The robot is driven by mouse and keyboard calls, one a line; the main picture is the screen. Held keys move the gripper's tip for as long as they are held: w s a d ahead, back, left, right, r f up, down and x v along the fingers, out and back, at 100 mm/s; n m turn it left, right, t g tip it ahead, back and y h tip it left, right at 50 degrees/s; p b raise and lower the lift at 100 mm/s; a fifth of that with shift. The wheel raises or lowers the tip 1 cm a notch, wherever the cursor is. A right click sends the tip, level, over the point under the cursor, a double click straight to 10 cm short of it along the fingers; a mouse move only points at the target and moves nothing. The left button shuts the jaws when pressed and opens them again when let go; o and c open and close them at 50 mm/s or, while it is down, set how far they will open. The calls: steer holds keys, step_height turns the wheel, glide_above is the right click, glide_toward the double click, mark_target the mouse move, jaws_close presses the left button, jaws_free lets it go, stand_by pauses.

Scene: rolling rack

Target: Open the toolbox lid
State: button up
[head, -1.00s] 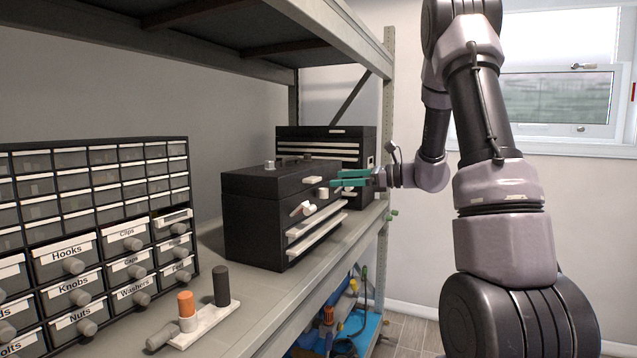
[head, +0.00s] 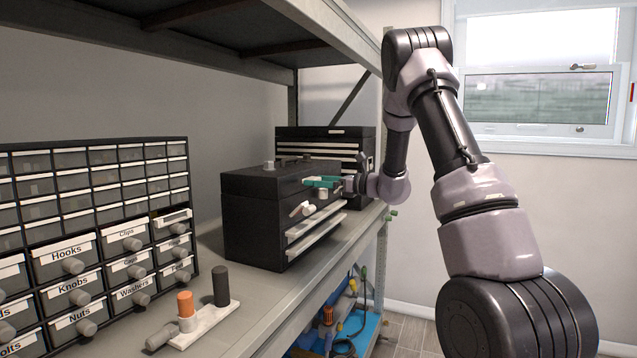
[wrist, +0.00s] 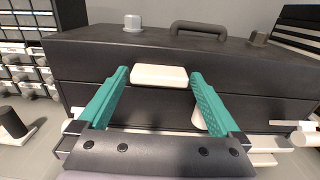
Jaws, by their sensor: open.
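The black toolbox (head: 255,215) stands shut on the rack shelf, with a carry handle (wrist: 198,29) on top of its lid (wrist: 100,45). A white latch (wrist: 159,75) sits on the upper front of the toolbox. My gripper (head: 308,182) is at the toolbox front, near the lid's height. In the wrist view its green fingers (wrist: 158,78) are open, one on each side of the latch, with gaps between. Whether the fingertips touch the toolbox front I cannot tell. A second white part (wrist: 199,118) shows lower, partly behind the right finger.
A second black toolbox (head: 330,140) stands behind. A labelled drawer cabinet (head: 95,235) is at the left. A white base (head: 212,322) with orange and dark pegs is on the near shelf (head: 262,300). The upper shelf (head: 340,35) overhangs.

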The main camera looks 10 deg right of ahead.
steer(key=shift+a, duration=0.15)
jaws_close()
steer(key=shift+w+r, duration=0.1)
steer(key=shift+r, duration=0.55)
steer(key=w+a+r+g+h, duration=0.1)
steer(key=r, duration=0.2)
steer(key=w+a+r+g+h, duration=0.1)
steer(key=r+h, duration=0.1)
steer(key=r, duration=0.2)
steer(key=a+r+g+h, duration=0.1)
steer(key=a+r, duration=0.1)
steer(key=r, duration=0.2)
steer(key=shift+w+h, duration=0.4)
steer(key=w+a+r+g+h, duration=0.2)
steer(key=w+a+r, duration=0.4)
steer(key=a+r, duration=0.2)
steer(key=shift+w+a+r+g+h, duration=0.3)
steer(key=shift+w+a+h, duration=0.1)
steer(key=shift+a, duration=0.3)
